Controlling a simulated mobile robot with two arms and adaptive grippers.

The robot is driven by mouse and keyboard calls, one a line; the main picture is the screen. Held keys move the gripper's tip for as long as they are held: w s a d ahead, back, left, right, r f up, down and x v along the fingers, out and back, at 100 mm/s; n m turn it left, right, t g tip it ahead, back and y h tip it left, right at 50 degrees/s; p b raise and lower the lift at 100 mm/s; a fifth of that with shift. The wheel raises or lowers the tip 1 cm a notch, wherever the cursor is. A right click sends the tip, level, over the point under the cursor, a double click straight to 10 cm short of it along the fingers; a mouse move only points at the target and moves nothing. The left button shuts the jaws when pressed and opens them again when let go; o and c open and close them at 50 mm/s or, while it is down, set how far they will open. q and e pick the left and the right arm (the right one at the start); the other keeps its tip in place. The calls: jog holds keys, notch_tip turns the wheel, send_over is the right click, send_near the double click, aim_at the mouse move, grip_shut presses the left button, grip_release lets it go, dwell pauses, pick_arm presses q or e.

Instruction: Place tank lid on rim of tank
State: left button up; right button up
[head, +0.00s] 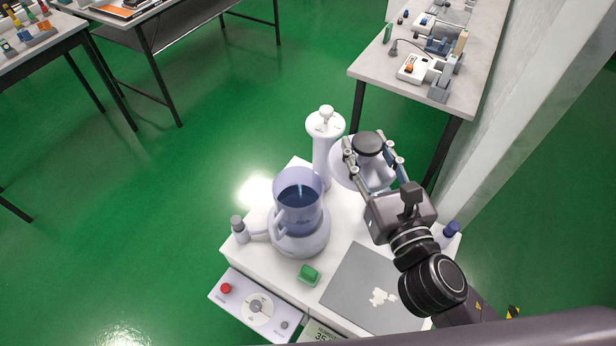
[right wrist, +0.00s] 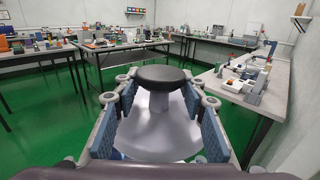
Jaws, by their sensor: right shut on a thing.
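The tank (head: 298,212) is a clear bluish cylinder with liquid in it and an open top. It sits on a round pale base on the white bench. The tank lid (head: 342,172) is a pale disc with a black-topped knob. My right gripper (head: 371,156) is shut on the lid's knob and holds it to the right of the tank, apart from its rim. In the right wrist view the lid's disc (right wrist: 160,130) and dark knob show between the two blue finger pads. The lid's height above the bench is hard to tell. My left gripper is not in view.
A white column (head: 324,150) with a knobbed top stands close behind the tank, beside the lid. A control box (head: 245,308) is in front.

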jog(key=a, duration=0.1)
jog(key=w+a+r+n+y, duration=0.1)
jog(key=a+y, duration=0.1)
jog(key=shift+w+r+n+g, duration=0.3)
jog(key=shift+w+r, duration=0.05)
jog(key=shift+r, duration=0.05)
jog(key=shift+w+a+r+n+g+y+p, duration=1.2)
jog(key=shift+w+a+n+g+y+p, duration=1)
jog(key=shift+a+n+g+y, duration=2)
pick_arm(q)
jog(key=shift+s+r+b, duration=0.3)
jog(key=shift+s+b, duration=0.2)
jog(key=shift+b, duration=0.35)
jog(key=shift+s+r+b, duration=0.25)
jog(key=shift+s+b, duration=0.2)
jog(key=shift+b, duration=0.4)
pick_arm(e)
notch_tip(320, 180, down, 20)
jog(key=a+m+t+y, duration=0.1)
jog(key=shift+w+a+t, duration=0.15)
jog(key=shift+w+t, duration=0.15)
jog(key=shift+w, duration=0.15)
jog(key=shift+f+b, duration=0.55)
jog(key=shift+b, duration=0.2)
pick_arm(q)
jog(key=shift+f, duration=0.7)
pick_arm(e)
jog(key=o, duration=1.2)
